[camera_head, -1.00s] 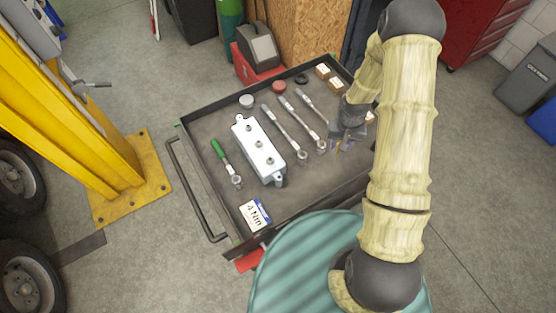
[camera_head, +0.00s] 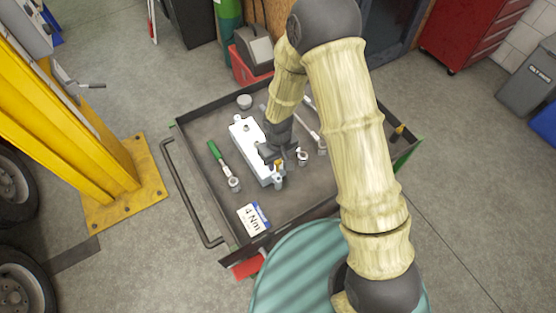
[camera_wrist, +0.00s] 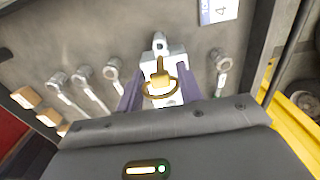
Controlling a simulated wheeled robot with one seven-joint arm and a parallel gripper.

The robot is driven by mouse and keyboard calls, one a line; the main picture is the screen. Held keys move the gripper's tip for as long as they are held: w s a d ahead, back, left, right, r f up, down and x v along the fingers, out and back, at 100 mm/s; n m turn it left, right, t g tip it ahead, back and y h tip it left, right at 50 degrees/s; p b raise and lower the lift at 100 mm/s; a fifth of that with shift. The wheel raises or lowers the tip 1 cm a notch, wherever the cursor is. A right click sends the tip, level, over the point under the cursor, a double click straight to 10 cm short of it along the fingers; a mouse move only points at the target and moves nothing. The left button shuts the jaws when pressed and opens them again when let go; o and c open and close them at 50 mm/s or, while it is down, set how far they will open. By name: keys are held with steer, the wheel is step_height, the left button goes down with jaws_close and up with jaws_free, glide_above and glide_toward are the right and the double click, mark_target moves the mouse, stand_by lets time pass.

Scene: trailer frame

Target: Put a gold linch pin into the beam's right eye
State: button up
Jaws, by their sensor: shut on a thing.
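The white beam (camera_head: 243,138) lies on the tray of the cart, with one eye at its far left end and its right eye (camera_head: 278,183) at the near end. My gripper (camera_head: 274,155) is over the near part of the beam and hides some of it. In the wrist view my gripper (camera_wrist: 158,85) is shut on a gold linch pin (camera_wrist: 159,88), whose ring faces the palm. The pin tip points toward the beam's eye (camera_wrist: 159,42). The gold pin also shows in the head view (camera_head: 278,165), just above the right eye. I cannot tell whether it touches the eye.
A green-handled wrench (camera_head: 220,161) lies left of the beam, and other wrenches (camera_wrist: 88,78) lie on its other side. A "4 Nm" card (camera_head: 252,219) lies near the tray's front edge. The tray has a raised dark rim (camera_head: 201,200).

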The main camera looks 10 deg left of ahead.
steer(key=shift+f, duration=0.1)
steer(key=b, duration=0.3)
glide_above(279, 176)
steer(key=shift+s+a+f, duration=0.1)
steer(key=shift+s+f, duration=0.1)
steer(key=shift+f, duration=0.85)
steer(key=shift+s+f, duration=0.2)
steer(key=shift+f, duration=0.8)
steer(key=shift+s+f+b, duration=0.1)
steer(key=shift+b, duration=0.2)
steer(key=shift+f+b, duration=0.4)
steer(key=shift+f, duration=0.1)
steer(key=shift+f, duration=0.35)
steer(key=shift+f+b, duration=1.7)
steer(key=shift+f, duration=0.05)
steer(key=shift+f, duration=0.2)
steer(key=o, duration=1)
steer(key=shift+c, duration=0.2)
